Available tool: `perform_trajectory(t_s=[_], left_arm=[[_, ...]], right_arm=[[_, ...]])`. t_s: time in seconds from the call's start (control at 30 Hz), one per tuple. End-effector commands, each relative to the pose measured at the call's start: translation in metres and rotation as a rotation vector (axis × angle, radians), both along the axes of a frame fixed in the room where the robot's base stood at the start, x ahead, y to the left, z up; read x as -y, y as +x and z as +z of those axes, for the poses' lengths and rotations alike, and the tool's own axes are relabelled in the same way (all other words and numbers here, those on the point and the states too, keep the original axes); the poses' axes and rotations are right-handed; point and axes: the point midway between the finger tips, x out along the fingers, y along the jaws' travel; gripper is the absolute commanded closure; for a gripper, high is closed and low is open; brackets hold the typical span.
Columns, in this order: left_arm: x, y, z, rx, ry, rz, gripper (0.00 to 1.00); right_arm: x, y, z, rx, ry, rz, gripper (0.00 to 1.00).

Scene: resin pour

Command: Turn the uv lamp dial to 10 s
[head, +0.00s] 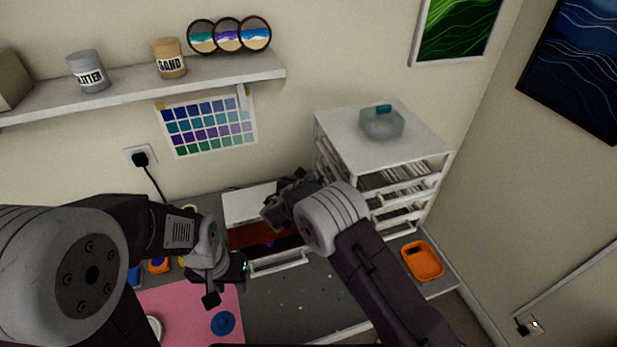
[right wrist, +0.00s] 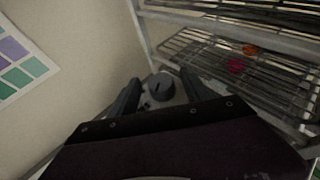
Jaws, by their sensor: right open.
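A white box (head: 248,204), which looks like the uv lamp, stands against the back wall. Its front is open, with a dark reddish inside and a white front edge (head: 280,263). My right gripper (head: 284,195) is over its right side and hides part of it. In the right wrist view a round grey dial (right wrist: 160,88) with a dark pointer mark lies between the two open fingers of my right gripper (right wrist: 160,96); I cannot tell whether they touch it. No scale is readable. My left gripper (head: 225,282) hangs over the pink mat, its jaw opening unclear.
A white rack (head: 385,165) with wire shelves stands close to the right of the lamp. An orange tray (head: 423,261) lies at right. A pink mat (head: 185,300) with a blue disc (head: 223,323) lies front left. The grey table between is mostly clear.

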Motion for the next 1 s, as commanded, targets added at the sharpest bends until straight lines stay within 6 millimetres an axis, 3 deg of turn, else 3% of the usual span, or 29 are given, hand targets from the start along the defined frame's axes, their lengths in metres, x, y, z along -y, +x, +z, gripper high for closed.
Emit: perform_trajectory(t_s=[0.1,0.3,0.47,0.73,1.0], left_arm=[[0.000,0.000,0.000,0.000,0.000,0.000,0.64],[0.000,0.000,0.000,0.000,0.000,0.000,0.64],[0.000,0.000,-0.010,0.000,0.000,0.000,0.64],[0.000,-0.001,-0.070,-0.001,0.000,0.000,0.64],[0.000,0.000,-0.079,0.000,0.000,0.000,0.64]], right_arm=[[0.000,0.000,0.000,0.000,0.000,0.000,0.44],[0.000,0.000,0.000,0.000,0.001,0.000,0.99],[0.001,0.001,-0.004,0.002,0.003,0.018,1.00],[0.004,0.001,-0.008,0.007,0.006,0.205,1.00],[0.004,-0.001,0.000,0.001,0.002,0.267,1.00]])
